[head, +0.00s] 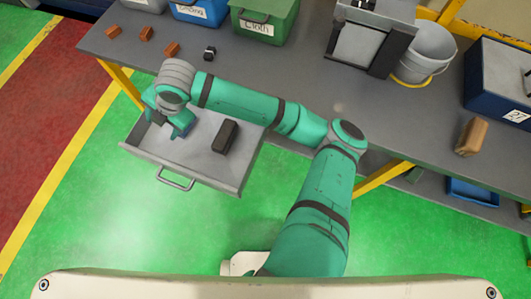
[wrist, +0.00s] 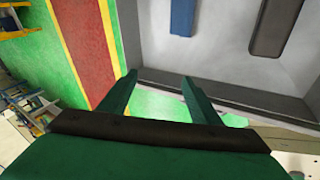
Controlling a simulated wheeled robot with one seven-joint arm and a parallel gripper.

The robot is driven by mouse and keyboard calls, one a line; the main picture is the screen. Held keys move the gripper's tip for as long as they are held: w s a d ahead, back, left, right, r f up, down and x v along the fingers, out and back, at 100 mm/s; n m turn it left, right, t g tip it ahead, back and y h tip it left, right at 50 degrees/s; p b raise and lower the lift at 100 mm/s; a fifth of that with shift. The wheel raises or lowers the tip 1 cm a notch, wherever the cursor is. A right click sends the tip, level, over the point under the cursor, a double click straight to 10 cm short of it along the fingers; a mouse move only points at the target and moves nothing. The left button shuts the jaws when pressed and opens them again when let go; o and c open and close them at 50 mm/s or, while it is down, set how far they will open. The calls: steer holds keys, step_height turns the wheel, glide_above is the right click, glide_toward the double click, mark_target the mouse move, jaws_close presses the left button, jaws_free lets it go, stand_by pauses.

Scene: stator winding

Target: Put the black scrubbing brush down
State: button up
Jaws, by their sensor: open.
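A dark, oblong block, apparently the black scrubbing brush (head: 225,136), lies in the open grey drawer (head: 208,178). It also shows at the top right of the wrist view (wrist: 275,25). My gripper (head: 180,130) is over the left part of the drawer, to the left of the dark block and apart from it. In the wrist view its two green fingers (wrist: 159,78) are spread with nothing between them. A blue object (wrist: 183,17) lies in the drawer, left of the dark block. My gripper largely hides that spot in the head view.
The grey workbench (head: 290,88) stands behind the drawer. On it are a green bin (head: 263,22), a grey bucket (head: 425,52), a small black item (head: 209,53) and several orange-brown blocks. A brown block (head: 471,137) lies at the right. The drawer's front right is clear.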

steer(key=a+r+m+t+y, duration=0.5)
steer(key=a+r+m+y, duration=0.5)
steer(key=a+r, duration=0.3)
steer(key=w+d+m+t+h, duration=0.2)
steer(key=w+d+m+t, duration=0.2)
steer(key=d+m+t, duration=0.45)
steer(key=s+d+f+m+t+h, duration=0.1)
steer(key=s+d+f+m+h, duration=0.25)
steer(key=d+f+m, duration=0.35)
steer(key=s+d+f+m+t+h, duration=0.25)
steer(key=d+f+m+h, duration=0.2)
steer(key=d, duration=0.45)
steer(key=s+d+f+g+h, duration=0.1)
steer(key=s+d+f+h, duration=0.1)
steer(key=s+d, duration=0.7)
steer(key=s+d+f+g+h, duration=0.1)
steer(key=s+d+f+h, duration=0.2)
steer(key=s+d, duration=0.7)
steer(key=s, duration=0.3)
steer(key=shift+s+f+h, duration=0.3)
steer(key=shift+f, duration=0.1)
